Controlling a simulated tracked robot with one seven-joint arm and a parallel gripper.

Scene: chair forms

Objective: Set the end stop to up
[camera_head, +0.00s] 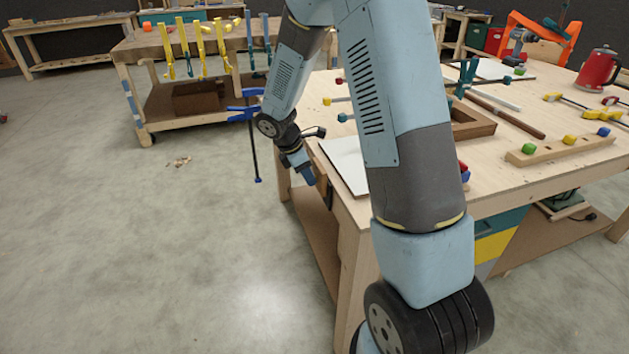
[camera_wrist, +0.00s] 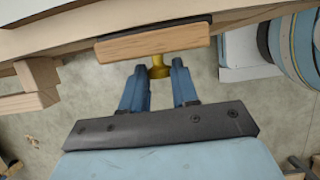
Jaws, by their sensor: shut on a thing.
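The end stop appears to be the wooden block (camera_wrist: 152,42) at the workbench edge in the wrist view, with a dark strip behind it. A brass-coloured knob (camera_wrist: 160,70) shows just below the block, between my fingers. My gripper (camera_wrist: 159,72) has its two blue fingers on either side of this knob and is shut on it; the fingertips partly hide the contact. In the head view my gripper (camera_head: 310,182) is at the left side of the workbench (camera_head: 345,208), just below its top. The block is not clear there.
A white board (camera_head: 344,164) lies on the bench top near this edge. A wooden tray (camera_head: 474,122), clamps and a red kettle (camera_head: 598,70) are further right. A second bench (camera_head: 150,48) with hanging clamps stands behind. The floor at left is mostly clear, with scraps (camera_head: 179,161).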

